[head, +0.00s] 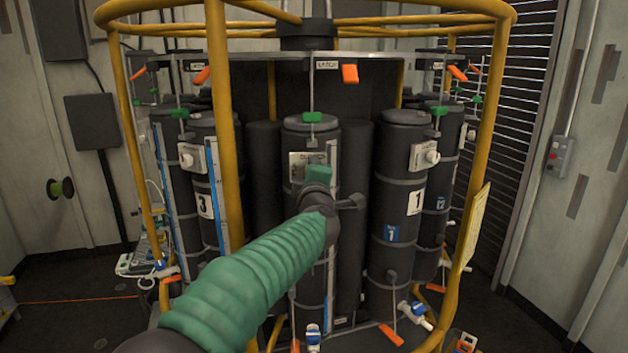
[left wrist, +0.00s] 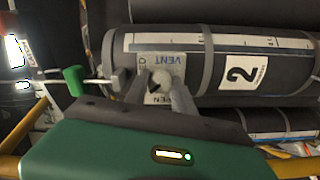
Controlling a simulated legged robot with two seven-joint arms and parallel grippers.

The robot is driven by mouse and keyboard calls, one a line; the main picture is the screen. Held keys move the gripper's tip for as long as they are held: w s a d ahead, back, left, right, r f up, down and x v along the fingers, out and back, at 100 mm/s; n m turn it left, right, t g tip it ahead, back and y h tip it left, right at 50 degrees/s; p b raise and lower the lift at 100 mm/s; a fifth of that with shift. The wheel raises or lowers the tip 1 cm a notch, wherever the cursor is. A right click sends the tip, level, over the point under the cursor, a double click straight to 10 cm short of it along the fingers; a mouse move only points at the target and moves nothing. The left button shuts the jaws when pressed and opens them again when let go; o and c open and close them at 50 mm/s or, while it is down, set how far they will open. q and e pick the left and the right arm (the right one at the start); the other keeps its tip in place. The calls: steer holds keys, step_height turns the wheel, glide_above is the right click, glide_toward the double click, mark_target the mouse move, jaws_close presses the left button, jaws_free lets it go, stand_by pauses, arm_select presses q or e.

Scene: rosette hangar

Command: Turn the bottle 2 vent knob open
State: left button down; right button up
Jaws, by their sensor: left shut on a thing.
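Bottle 2 is a dark upright cylinder at the middle of the rack in the head view (head: 325,140). It lies sideways in the left wrist view (left wrist: 207,82), with a white "2" label. Its pale round vent knob (left wrist: 162,84) sits on a plate (left wrist: 148,61) marked VENT and OPEN. My left gripper (left wrist: 161,78) has one finger on each side of the knob and is shut on it. In the head view my left gripper (head: 317,180) is against the bottle's upper front and hides the knob. My right gripper is not in view.
Bottle 1 (head: 395,210) stands to the right and bottle 3 (head: 203,165) to the left, each with a white knob. Yellow frame posts (head: 225,140) stand in front of the rack. A green handle (left wrist: 74,80) is near the bottle's top.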

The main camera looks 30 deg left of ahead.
arm_select(q)
steer(key=shift+f+n+b, duration=0.2)
steer(key=shift+n+b, duration=0.5)
steer(key=shift+n, duration=0.95)
steer(key=shift+f+n+b, duration=0.15)
steer(key=shift+n+b, duration=0.55)
steer(key=shift+n, duration=1)
steer(key=shift+f+n+b, duration=0.2)
steer(key=shift+n+b, duration=0.5)
steer(key=shift+n, duration=0.95)
steer(key=c, duration=1.2)
jaws_free()
steer(key=shift+r, duration=0.1)
steer(key=shift+c, duration=0.2)
steer(key=shift+o, duration=0.9)
steer(key=shift+r, duration=0.2)
